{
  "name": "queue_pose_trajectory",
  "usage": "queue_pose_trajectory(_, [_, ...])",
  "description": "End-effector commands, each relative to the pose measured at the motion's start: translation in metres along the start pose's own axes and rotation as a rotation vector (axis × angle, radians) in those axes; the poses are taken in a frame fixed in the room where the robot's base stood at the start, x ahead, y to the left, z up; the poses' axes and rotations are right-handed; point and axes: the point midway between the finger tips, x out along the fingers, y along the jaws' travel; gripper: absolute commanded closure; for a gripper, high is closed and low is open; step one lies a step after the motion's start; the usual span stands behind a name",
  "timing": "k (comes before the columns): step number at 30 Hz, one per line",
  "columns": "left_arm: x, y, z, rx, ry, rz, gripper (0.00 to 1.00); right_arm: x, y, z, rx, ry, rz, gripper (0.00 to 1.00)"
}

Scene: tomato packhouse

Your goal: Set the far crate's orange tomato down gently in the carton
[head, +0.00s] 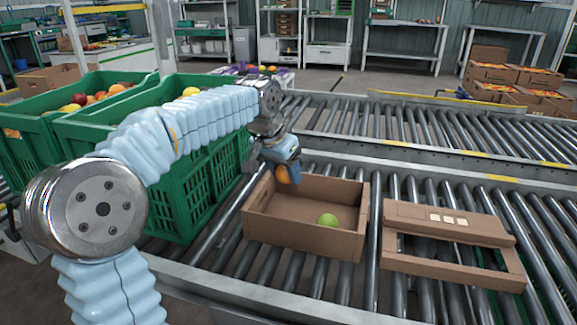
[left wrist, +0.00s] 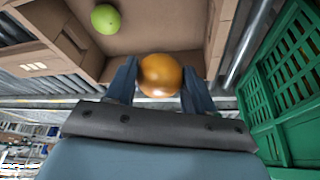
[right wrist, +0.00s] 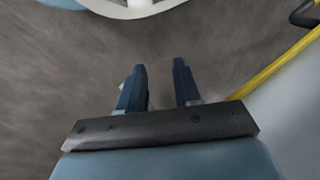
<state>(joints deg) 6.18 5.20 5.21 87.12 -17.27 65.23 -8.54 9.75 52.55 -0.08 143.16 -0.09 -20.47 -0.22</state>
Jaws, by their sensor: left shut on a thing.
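The orange tomato (left wrist: 160,75) is held between the two fingers of my left gripper (head: 287,172), which is shut on it. In the head view the tomato (head: 283,176) is at the carton's far left corner, low over or just inside the rim; I cannot tell whether it touches the bottom. The open cardboard carton (head: 300,236) stands on the roller conveyor with a green tomato (head: 328,220) inside, towards its right. The green tomato also shows in the left wrist view (left wrist: 105,18). My right gripper (right wrist: 160,85) is open and empty above the grey floor.
Two green crates (head: 190,215) stand at the left, with tomatoes in them; my left arm partly hides the nearer one. A second conveyor (head: 400,122) runs behind. A yellow bar (right wrist: 280,70) is near my right gripper.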

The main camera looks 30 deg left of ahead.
Motion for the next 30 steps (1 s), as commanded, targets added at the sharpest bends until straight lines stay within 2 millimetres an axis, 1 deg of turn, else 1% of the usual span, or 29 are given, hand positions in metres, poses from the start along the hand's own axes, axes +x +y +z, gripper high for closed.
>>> queue_pose_trajectory(1, [0.007, 0.0, 0.003, 0.0, 0.0, 0.0, 0.61, 0.007, 0.002, 0.0, 0.0, -0.001, -0.001, 0.67])
queue_pose_trajectory(5, [0.02, 0.0, 0.009, 0.0, 0.0, 0.0, 0.61, 0.021, 0.006, 0.001, -0.001, -0.004, -0.003, 0.67])
queue_pose_trajectory(9, [0.038, 0.0, 0.016, 0.0, 0.0, 0.0, 0.61, 0.039, 0.011, 0.003, -0.002, -0.009, -0.007, 0.67])
queue_pose_trajectory(11, [0.044, 0.0, 0.018, 0.0, -0.001, 0.0, 0.61, 0.042, 0.011, 0.003, -0.002, -0.011, -0.009, 0.67])
queue_pose_trajectory(21, [0.087, 0.0, 0.036, 0.0, -0.001, 0.0, 0.61, 0.074, 0.021, 0.003, -0.003, -0.009, -0.012, 0.67])
queue_pose_trajectory(25, [0.101, 0.0, 0.042, 0.0, 0.0, 0.0, 0.61, 0.083, 0.025, 0.003, -0.002, -0.005, -0.011, 0.67])
queue_pose_trajectory(30, [0.108, 0.0, 0.045, 0.0, 0.0, 0.0, 0.61, 0.088, 0.026, 0.002, -0.002, -0.003, -0.011, 0.67])
